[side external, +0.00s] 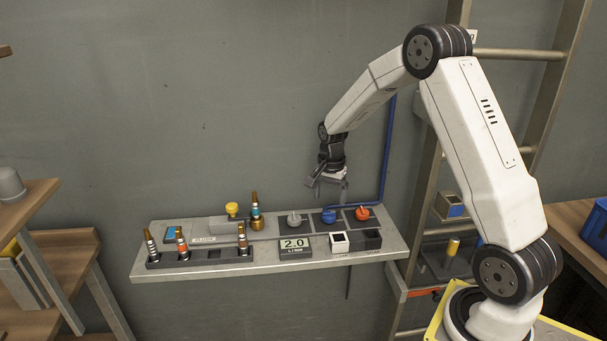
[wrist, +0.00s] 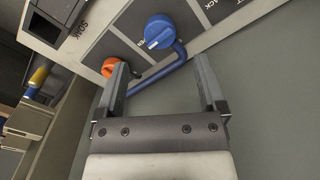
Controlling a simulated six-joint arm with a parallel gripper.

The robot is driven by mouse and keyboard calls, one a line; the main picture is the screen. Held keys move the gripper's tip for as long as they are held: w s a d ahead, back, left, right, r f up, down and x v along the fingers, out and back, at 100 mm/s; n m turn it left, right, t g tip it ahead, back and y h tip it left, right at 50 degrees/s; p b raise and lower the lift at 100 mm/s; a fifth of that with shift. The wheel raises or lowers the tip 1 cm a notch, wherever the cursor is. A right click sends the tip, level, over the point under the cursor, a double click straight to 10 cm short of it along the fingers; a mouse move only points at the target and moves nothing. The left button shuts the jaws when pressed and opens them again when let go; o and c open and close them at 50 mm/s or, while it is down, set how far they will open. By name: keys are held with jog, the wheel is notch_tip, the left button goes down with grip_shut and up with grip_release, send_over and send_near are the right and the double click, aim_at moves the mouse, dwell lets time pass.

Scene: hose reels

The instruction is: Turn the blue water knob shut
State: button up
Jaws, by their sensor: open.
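The blue water knob (side external: 328,216) sits on the shelf panel between a grey knob (side external: 294,219) and an orange-red knob (side external: 362,213). In the wrist view the blue knob (wrist: 159,31) is beyond the fingertips, with a pale mark on its face. My gripper (side external: 328,190) is open and empty, above the panel near the blue knob and apart from it. In the wrist view my gripper (wrist: 162,75) has its two fingers spread wide, with the blue knob ahead of the gap. The orange knob (wrist: 112,66) is close to the left finger.
A blue pipe (side external: 386,150) runs down the wall to the panel's right side. Brass-tipped nozzles stand in a dark rack (side external: 200,257) at left. A display reading 2.0 (side external: 294,247) and small open boxes (side external: 340,241) line the shelf front. A ladder (side external: 500,55) stands behind my arm.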

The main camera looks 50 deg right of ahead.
aim_at(329, 213)
jog(key=shift+f, duration=2.95)
grip_shut()
